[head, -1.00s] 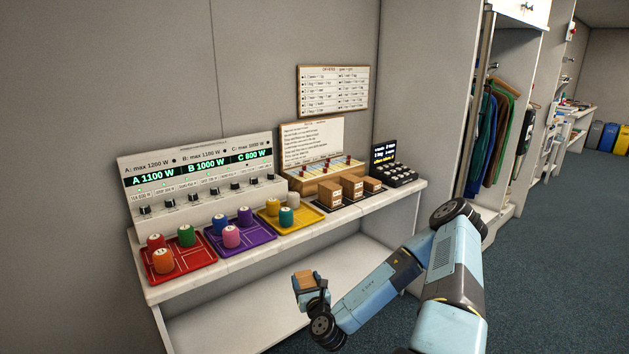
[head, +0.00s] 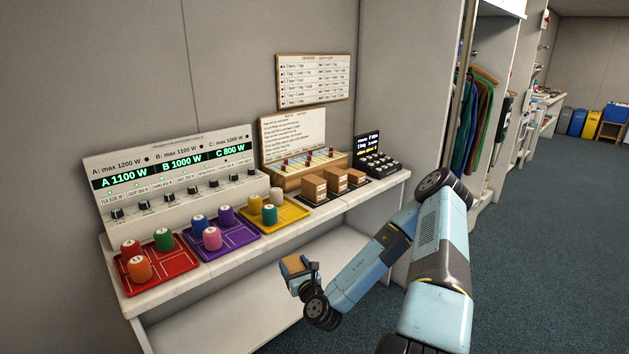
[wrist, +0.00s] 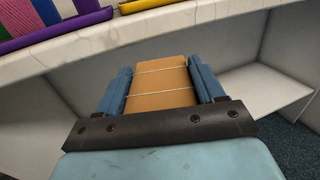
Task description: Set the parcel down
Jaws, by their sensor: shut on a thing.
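The parcel (head: 294,265) is a brown box tied with pale string. It also shows in the wrist view (wrist: 160,85) between the two blue fingers. My gripper (head: 299,279) is shut on it, with a finger against each side. In the head view, the parcel is held in the air in front of the white counter (head: 196,264), lower in the picture than the counter's top. The wrist view shows the counter's front edge beyond the parcel, and the parcel appears apart from it.
On the counter stand red (head: 177,272), purple (head: 235,240) and yellow (head: 285,219) trays with coloured canisters. Three brown boxes (head: 314,188) stand to the right on dark pads, beside a black keypad device (head: 376,160). A lower shelf (head: 220,312) lies under the counter. Open blue floor (head: 540,230) is at right.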

